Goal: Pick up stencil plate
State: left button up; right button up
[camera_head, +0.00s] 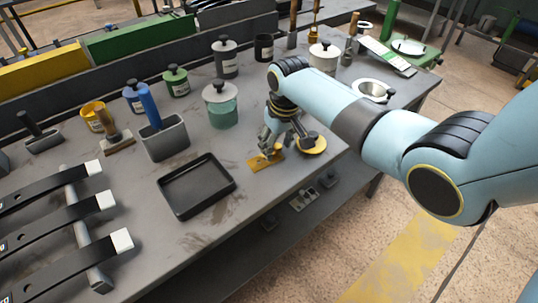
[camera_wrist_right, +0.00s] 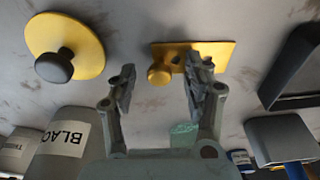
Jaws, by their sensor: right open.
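The stencil plate (camera_head: 258,164) is a small flat yellow rectangle lying on the grey bench near its front edge, to the right of the black tray. In the right wrist view the stencil plate (camera_wrist_right: 217,50) shows with a round brass-coloured knob (camera_wrist_right: 159,74) at one side. My right gripper (camera_head: 268,149) is over the plate, partly hiding it. In the wrist view my right gripper (camera_wrist_right: 161,76) is open, its two fingers on either side of the knob, with gaps visible. Nothing is held. My left gripper does not show.
A round yellow lid with a dark knob (camera_head: 311,145) lies close right of the plate. An empty black tray (camera_head: 197,186) lies to the left. A teal-and-grey pot (camera_head: 221,106) stands behind. Black strips on a rack (camera_head: 80,215) fill the left front.

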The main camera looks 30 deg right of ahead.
grip_shut()
